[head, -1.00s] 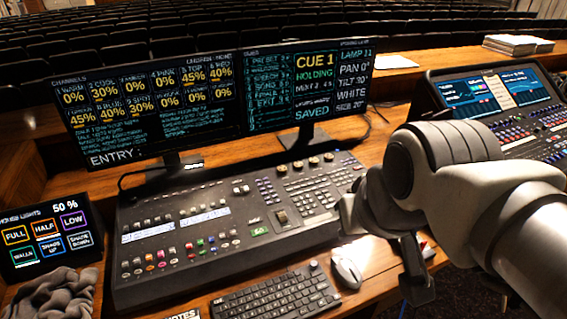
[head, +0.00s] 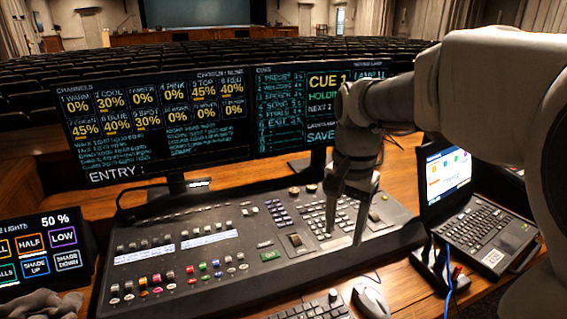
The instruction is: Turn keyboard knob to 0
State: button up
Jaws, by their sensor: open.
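The black keyboard (head: 308,310) is cut off by the bottom edge of the head view, so only its upper right part shows. The keyboard knob (head: 333,294) is a small dark knob at its top right corner; its pointer or setting is too small to read. My gripper (head: 345,236) points down over the right part of the lighting console, above its keypad. Its two fingers are apart with nothing between them. It is farther back than the knob and apart from it.
The lighting console (head: 125,236) lies behind the keyboard, with two monitors (head: 152,120) beyond it. A white mouse (head: 370,299) sits right of the keyboard. A laptop (head: 470,215) stands at the right. A touch panel (head: 42,250) stands at the left.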

aim_at(334, 292)
jog(key=f+b, duration=0.2)
jog(key=f, duration=0.7)
jog(key=f+b, duration=0.3)
jog(key=f, duration=0.6)
jog(key=shift+w, duration=0.2)
jog(key=shift+r, duration=0.1)
grip_shut()
